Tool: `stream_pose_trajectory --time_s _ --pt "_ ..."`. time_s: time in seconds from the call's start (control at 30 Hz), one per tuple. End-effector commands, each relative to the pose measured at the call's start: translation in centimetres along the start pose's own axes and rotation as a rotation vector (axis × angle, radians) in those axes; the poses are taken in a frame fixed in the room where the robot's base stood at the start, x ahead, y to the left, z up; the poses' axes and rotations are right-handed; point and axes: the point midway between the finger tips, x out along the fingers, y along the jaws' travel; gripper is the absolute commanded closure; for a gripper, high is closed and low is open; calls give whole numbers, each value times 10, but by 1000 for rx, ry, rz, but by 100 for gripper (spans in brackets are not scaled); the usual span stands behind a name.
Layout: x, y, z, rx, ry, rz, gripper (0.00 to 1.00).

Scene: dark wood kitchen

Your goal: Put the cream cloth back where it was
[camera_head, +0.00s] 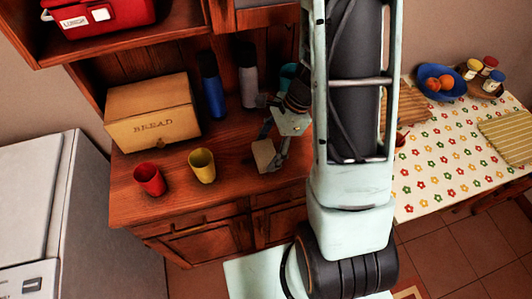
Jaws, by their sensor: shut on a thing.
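The cream cloth (263,155) shows as a small flat pale tan piece at the right part of the wooden cabinet's counter. My gripper (274,154) is shut on it, with its fingers at the cloth's right side. The cloth is at or just above the counter; I cannot tell whether it touches the wood. My arm hides the counter to the right of the gripper.
On the counter (234,187) stand a bread box (152,112), red cup (149,179), yellow cup (202,165), blue bottle (212,93) and grey bottle (248,82). A teal cup (288,77) is partly hidden behind my gripper. A dining table (430,182) stands right.

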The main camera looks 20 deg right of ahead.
Motion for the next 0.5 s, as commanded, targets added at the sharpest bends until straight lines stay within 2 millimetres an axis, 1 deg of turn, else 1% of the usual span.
stream_pose_trajectory --time_s 0.03,0.33,0.5 --pt "4 -4 -2 1 0 0 51" --pt "16 -14 -6 0 1 0 51" --pt "38 -14 -16 4 0 1 51"
